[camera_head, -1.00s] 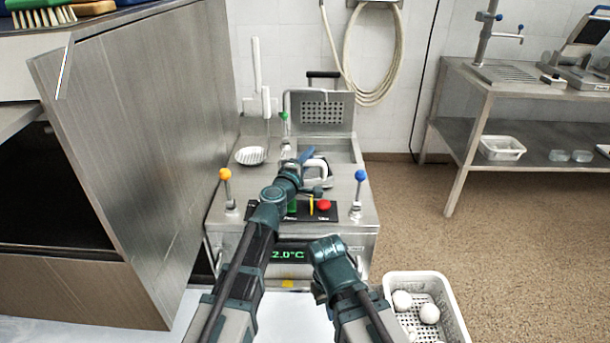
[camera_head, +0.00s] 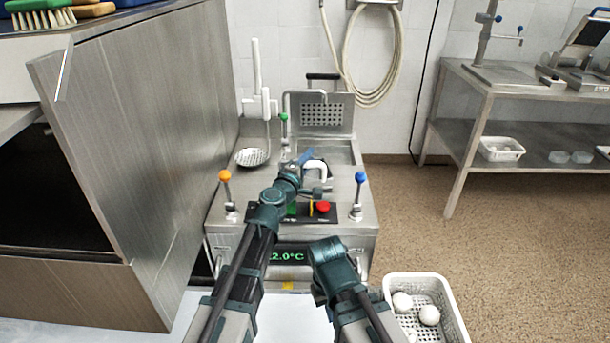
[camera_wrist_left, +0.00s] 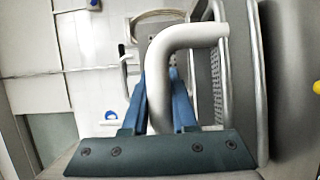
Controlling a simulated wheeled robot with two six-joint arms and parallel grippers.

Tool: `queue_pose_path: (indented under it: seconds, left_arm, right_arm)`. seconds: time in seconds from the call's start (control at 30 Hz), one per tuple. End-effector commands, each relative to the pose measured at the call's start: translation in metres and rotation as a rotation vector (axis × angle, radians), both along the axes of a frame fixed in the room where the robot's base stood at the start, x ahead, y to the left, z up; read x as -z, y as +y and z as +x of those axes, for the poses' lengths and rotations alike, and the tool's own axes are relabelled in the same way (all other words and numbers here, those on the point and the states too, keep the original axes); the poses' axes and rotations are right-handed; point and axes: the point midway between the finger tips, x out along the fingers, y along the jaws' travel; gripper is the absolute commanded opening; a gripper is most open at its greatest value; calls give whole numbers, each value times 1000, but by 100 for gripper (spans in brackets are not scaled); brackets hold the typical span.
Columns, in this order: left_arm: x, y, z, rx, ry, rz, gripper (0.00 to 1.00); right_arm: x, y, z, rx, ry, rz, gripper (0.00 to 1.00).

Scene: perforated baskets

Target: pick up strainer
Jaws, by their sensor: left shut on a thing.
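A white curved handle (camera_head: 319,167) stands over the front of the steel vat unit; I take it for the strainer's handle. Its bend also fills the middle of the left wrist view (camera_wrist_left: 187,38). My left gripper (camera_head: 306,158) is at this handle, with its blue fingers (camera_wrist_left: 160,85) shut on it. What lies below the handle is hidden. A white perforated skimmer (camera_head: 251,157) lies on the left of the unit's top, apart from my gripper.
The steel unit (camera_head: 228,243) has an orange-knobbed lever (camera_head: 225,176), a blue-knobbed lever (camera_head: 360,178) and a red button (camera_head: 323,206). A steel cabinet (camera_head: 150,150) closes off the left. A white basket (camera_head: 455,310) with white balls stands at lower right. The floor there is mostly clear.

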Motion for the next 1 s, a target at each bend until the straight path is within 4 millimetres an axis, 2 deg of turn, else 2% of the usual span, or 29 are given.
queue_pose_path:
  seconds: [0.2, 0.37, 1.0]
  left_arm:
    - [-2, 0, 0, 0, 0, 0, 0]
    - [-11, 0, 0, 0, 0, 0, 0]
    - [-97, 0, 0, 0, 0, 0, 0]
  right_arm:
    - [-2, 0, 0, 0, 0, 0, 0]
    - [-11, 0, 0, 0, 0, 0, 0]
    - [-97, 0, -1, 0, 0, 0, 0]
